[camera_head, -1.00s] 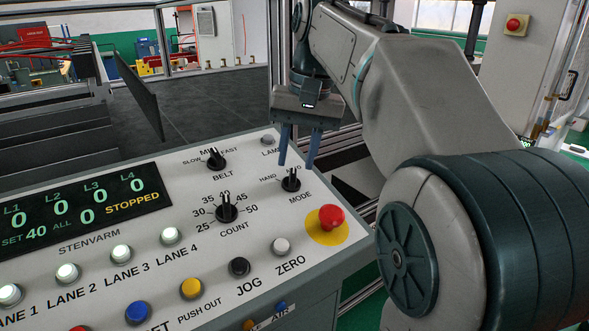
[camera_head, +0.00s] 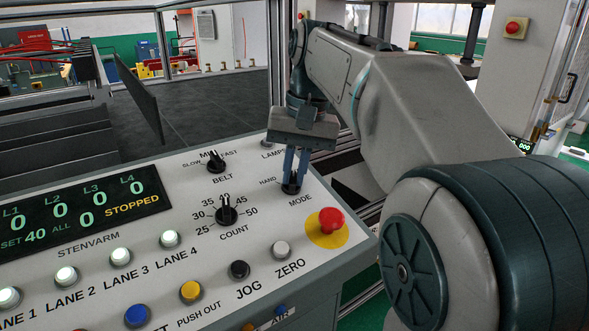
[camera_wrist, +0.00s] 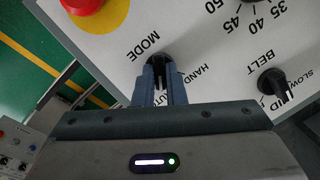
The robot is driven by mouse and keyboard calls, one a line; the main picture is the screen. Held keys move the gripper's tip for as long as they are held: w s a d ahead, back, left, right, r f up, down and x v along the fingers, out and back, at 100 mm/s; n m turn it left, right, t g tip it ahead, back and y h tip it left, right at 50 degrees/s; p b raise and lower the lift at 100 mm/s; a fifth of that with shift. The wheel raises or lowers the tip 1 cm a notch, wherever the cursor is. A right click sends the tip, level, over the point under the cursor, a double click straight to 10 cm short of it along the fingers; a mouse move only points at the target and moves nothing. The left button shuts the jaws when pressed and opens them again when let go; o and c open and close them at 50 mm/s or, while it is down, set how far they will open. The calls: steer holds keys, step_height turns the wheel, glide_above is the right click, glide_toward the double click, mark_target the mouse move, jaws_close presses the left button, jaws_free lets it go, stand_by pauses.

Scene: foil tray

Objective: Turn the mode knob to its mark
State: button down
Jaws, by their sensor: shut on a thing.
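The black mode knob (camera_head: 291,188) sits on the sloped panel above the word MODE, with the HAND label at its left. The label on its right is hidden behind my gripper in the head view. My gripper (camera_head: 296,172) reaches down from above, with its blue fingers shut on the knob. The wrist view shows the fingers (camera_wrist: 161,75) on both sides of the mode knob (camera_wrist: 158,57), beside the HAND and AUTO labels. The knob's pointer is mostly hidden between the fingers, so I cannot tell its exact angle.
The red emergency button (camera_head: 331,219) on its yellow disc stands just below right of the mode knob. The COUNT knob (camera_head: 227,211) and BELT knob (camera_head: 216,162) are to the left. The display (camera_head: 85,209) reads STOPPED. Lane buttons line the panel's lower left.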

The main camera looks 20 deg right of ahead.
steer(key=n, duration=0.3)
steer(key=shift+a+r+h+p, duration=0.1)
steer(key=shift+h+p, duration=0.3)
steer(key=n+h, duration=0.1)
steer(key=n, duration=0.2)
steer(key=shift+a+n, duration=0.1)
steer(key=shift+n, duration=0.2)
steer(key=n, duration=0.3)
steer(key=shift+a+h, duration=0.1)
steer(key=shift+h, duration=0.2)
steer(key=shift+s+n+t+h, duration=0.1)
steer(key=shift+n+t+h, duration=0.25)
steer(key=shift+n, duration=1.65)
steer(key=c, duration=1.5)
jaws_free()
